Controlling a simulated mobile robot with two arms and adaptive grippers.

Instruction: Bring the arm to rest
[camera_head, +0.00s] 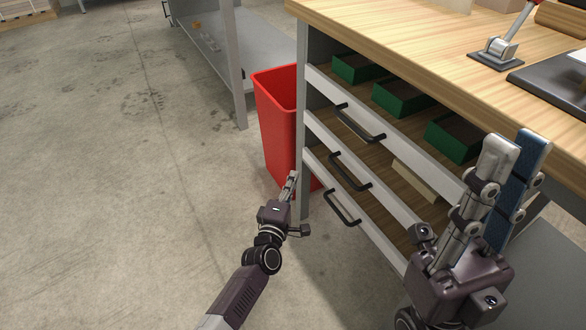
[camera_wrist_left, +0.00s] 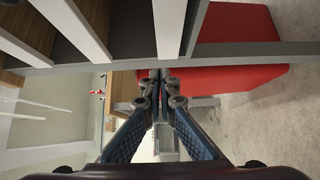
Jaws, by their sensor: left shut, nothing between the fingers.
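My left gripper (camera_head: 291,184) is low over the floor, beside the front left leg of the workbench and close to the red bin (camera_head: 276,120). Its fingers are shut and hold nothing. In the left wrist view the left gripper (camera_wrist_left: 160,78) has its fingertips together in front of the red bin (camera_wrist_left: 240,80). My right gripper (camera_head: 519,143) is raised in front of the bench at the right, its fingers apart and empty, with the blue inner pad of one finger showing.
The wooden workbench (camera_head: 400,38) has drawers with black handles (camera_head: 342,208) projecting near my left gripper. Green boxes (camera_head: 400,98) lie inside. A lever device (camera_head: 497,52) stands on top. A grey shelf (camera_head: 250,55) stands behind. Concrete floor at left is clear.

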